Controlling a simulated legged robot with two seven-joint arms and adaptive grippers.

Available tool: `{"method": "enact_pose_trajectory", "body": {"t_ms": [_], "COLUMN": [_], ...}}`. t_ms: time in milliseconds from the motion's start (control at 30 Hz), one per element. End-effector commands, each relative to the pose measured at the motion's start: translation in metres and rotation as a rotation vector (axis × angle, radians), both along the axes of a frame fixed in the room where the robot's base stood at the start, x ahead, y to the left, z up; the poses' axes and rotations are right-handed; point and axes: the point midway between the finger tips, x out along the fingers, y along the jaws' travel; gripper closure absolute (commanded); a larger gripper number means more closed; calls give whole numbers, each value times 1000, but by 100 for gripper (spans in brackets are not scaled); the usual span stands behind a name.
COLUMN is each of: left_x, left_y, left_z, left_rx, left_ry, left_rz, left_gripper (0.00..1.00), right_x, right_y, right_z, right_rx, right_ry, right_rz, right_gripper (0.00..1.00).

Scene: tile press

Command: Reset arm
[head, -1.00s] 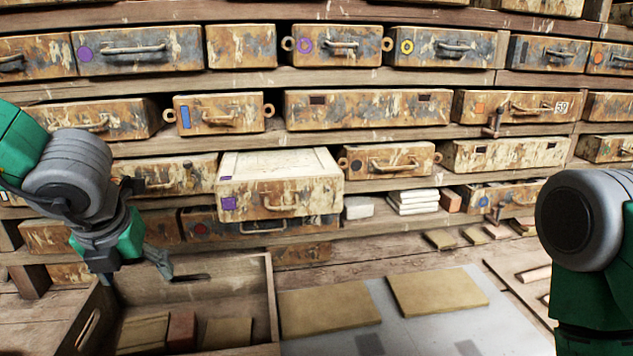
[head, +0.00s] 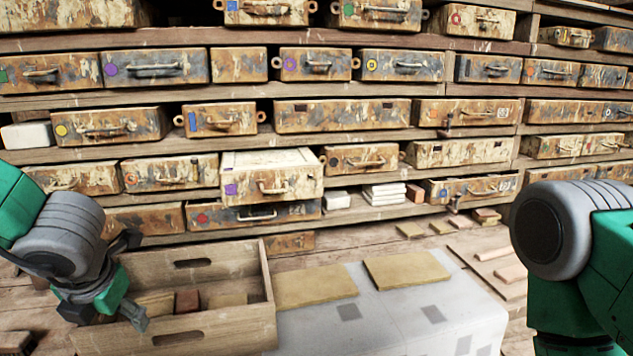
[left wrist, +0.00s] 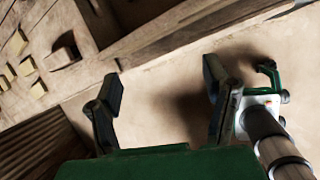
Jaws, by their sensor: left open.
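My left gripper (head: 138,278) is in the head view at the left, in front of the left end of a wooden crate. In the left wrist view its two dark fingers (left wrist: 162,95) are spread apart with nothing between them. Below them is a pale flat surface (left wrist: 165,110). My right arm (head: 560,240) stands at the right edge of the head view, bent downward. Its gripper is out of the picture.
The wooden crate (head: 225,329) holds several tiles and blocks. Two tan tiles (head: 405,269) lie on a grey-white surface (head: 440,320). Shelves of worn drawers fill the back, and one pale-topped drawer (head: 270,163) sticks out. Loose wood pieces (head: 495,253) lie at the right.

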Motion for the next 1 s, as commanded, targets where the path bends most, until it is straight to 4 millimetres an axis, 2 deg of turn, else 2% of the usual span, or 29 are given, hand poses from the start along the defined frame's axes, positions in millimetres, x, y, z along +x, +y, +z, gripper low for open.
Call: {"method": "enact_pose_trajectory", "body": {"t_ms": [33, 267, 367, 467, 567, 600, 700, 833, 900, 1000], "left_x": [-3, -18, -28, -48, -83, -101, -151, -208, -230, -249], "left_y": [3, 12, 14, 13, 6, 1, -11, -25, -30, -34], "left_z": [-15, -79, -118, -168, -228, -251, -299, -336, -346, -353], "left_rx": [44, 282, 401, 529, 646, 679, 719, 704, 686, 668], "left_ry": [20, 129, 204, 305, 416, 451, 488, 445, 404, 355], "left_rz": [-62, -466, -721, -1073, -1548, -1752, -2239, -2720, -2892, -3035], "left_gripper": [31, 31, 31, 31, 31, 31, 31, 31, 31, 31], "right_x": [0, 0, 0, 0, 0, 0, 0, 0, 0, 0], "right_y": [0, 0, 0, 0, 0, 0, 0, 0, 0, 0], "right_z": [-3, -14, -21, -29, -40, -45, -54, -61, -64, -65], "right_rx": [0, 0, 0, 0, 0, 0, 0, 0, 0, 0], "right_ry": [-1, 0, 0, 0, 0, 0, 0, 0, 0, 0], "right_rz": [0, 0, 0, 0, 0, 0, 0, 0, 0, 0], "right_gripper": [60, 60, 60, 60, 60, 60, 60, 60, 60, 60]}}
